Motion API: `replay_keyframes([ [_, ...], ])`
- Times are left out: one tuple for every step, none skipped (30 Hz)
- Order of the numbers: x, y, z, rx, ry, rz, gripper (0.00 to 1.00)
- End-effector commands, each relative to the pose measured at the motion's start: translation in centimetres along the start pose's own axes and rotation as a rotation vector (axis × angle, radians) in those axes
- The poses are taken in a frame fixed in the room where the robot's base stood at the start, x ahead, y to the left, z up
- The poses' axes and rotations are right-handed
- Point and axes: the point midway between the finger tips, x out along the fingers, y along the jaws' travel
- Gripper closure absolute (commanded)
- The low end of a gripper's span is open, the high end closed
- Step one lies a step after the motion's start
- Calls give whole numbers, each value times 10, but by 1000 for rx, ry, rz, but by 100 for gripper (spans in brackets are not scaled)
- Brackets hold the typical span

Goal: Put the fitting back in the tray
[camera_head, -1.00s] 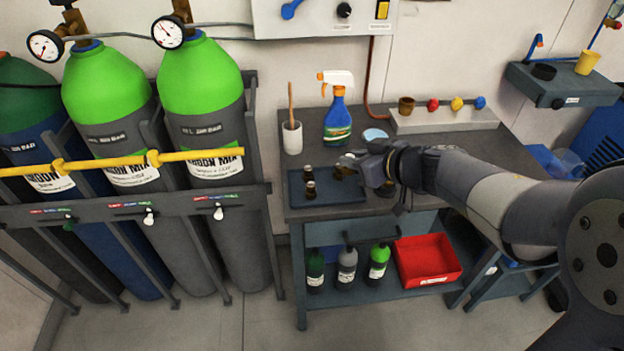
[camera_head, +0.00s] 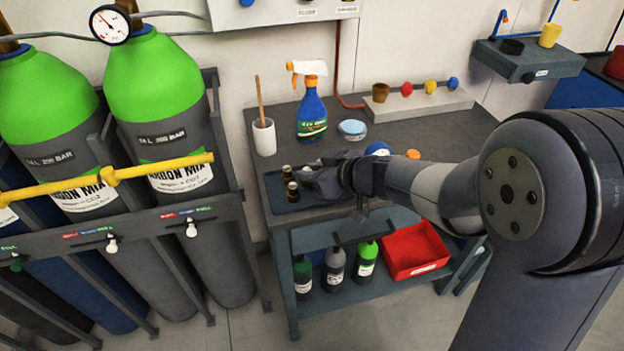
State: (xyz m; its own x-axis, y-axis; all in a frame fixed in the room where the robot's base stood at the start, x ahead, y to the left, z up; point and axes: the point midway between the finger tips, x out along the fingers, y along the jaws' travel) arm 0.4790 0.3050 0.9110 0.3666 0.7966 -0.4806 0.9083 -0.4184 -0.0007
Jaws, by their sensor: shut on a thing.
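The dark blue tray (camera_head: 279,206) lies at the front left of the grey bench. Two small dark fittings with brassy parts stand in its left part, one farther back (camera_head: 288,173) and one nearer (camera_head: 293,191). My gripper (camera_head: 312,180) is low over the tray, just right of these two. It is shut on a fitting, which the fingers and wrist mostly hide. I cannot tell whether the held fitting touches the tray floor. My wrist also covers the tray's right part.
Behind the tray stand a white cup (camera_head: 264,138) with a brush, a blue spray bottle (camera_head: 312,115) and a round tin (camera_head: 352,128). A blue thing (camera_head: 377,149) and an orange thing (camera_head: 413,154) show beyond my arm. Green-topped cylinders (camera_head: 155,75) stand left.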

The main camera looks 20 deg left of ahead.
Motion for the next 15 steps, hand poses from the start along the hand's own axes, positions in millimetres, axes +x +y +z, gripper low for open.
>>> replay_keyframes([
  [3, 0, 6, 1, 0, 0, 100],
  [4, 0, 6, 0, 1, 0, 100],
  [4, 0, 7, -1, 1, 0, 100],
  [4, 0, 6, -1, 2, 1, 100],
  [3, 0, 6, -1, 2, 1, 100],
  [3, 0, 6, -1, 2, 1, 100],
  [3, 0, 5, -1, 2, 1, 100],
  [3, 0, 5, -1, 2, 1, 100],
  [3, 0, 5, -1, 2, 1, 100],
  [3, 0, 6, -1, 2, 1, 100],
  [4, 0, 6, -1, 1, 0, 100],
  [4, 0, 7, 0, 1, 0, 100],
  [5, 0, 8, 0, 1, 0, 100],
  [5, 0, 9, 0, 1, 0, 100],
  [5, 0, 9, 0, 1, 0, 78],
])
